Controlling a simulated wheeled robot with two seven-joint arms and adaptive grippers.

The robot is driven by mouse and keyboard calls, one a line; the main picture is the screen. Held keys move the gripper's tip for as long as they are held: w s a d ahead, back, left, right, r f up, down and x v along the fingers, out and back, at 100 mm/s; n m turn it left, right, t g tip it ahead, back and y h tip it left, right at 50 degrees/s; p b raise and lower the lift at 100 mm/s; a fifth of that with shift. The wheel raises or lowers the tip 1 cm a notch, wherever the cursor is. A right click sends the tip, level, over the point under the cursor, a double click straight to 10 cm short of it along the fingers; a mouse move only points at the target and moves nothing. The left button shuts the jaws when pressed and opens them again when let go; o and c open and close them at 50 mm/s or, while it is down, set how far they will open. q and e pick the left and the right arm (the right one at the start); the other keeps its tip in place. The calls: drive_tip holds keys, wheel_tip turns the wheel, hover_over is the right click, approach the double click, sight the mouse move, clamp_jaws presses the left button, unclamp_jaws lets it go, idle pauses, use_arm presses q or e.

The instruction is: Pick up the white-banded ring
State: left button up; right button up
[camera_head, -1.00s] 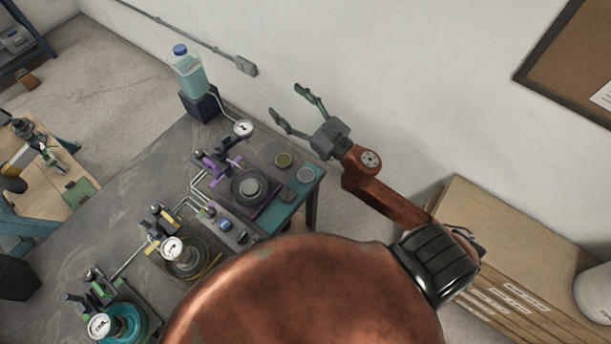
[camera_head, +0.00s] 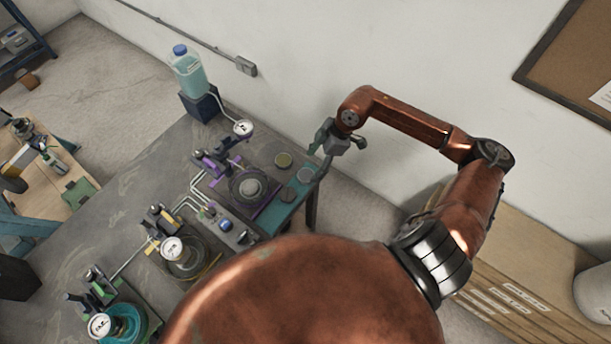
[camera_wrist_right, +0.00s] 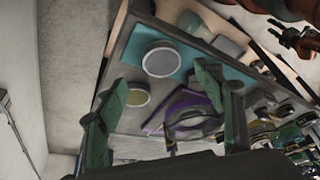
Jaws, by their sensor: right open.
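A round, low grey piece with a pale white rim (camera_wrist_right: 161,60), which looks like the white-banded ring, lies on a teal mat (camera_wrist_right: 190,62) at the table's corner. It also shows in the head view (camera_head: 305,175). A similar piece with an olive face (camera_wrist_right: 138,96) lies beside it, and in the head view (camera_head: 283,160) too. My right gripper (camera_head: 326,158) is over the table's edge, close to both pieces, and its green fingers (camera_wrist_right: 160,85) are spread apart with nothing between them. My left gripper is not in view.
A purple-framed fixture with a dark round part (camera_head: 249,186) stands next to the pieces. Gauges, pipes and a clamp station (camera_head: 172,248) fill the table further left. A blue-capped bottle (camera_head: 188,70) stands at the back. The wall is behind the table.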

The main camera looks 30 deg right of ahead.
sight(306, 175)
drive_tip(key=x, duration=0.5)
drive_tip(key=shift+s+a+f, duration=0.1)
drive_tip(key=shift+a+f, duration=0.1)
drive_tip(key=shift+f, duration=0.15)
drive_tip(key=shift+c, duration=0.5)
drive_tip(key=c, duration=1.3)
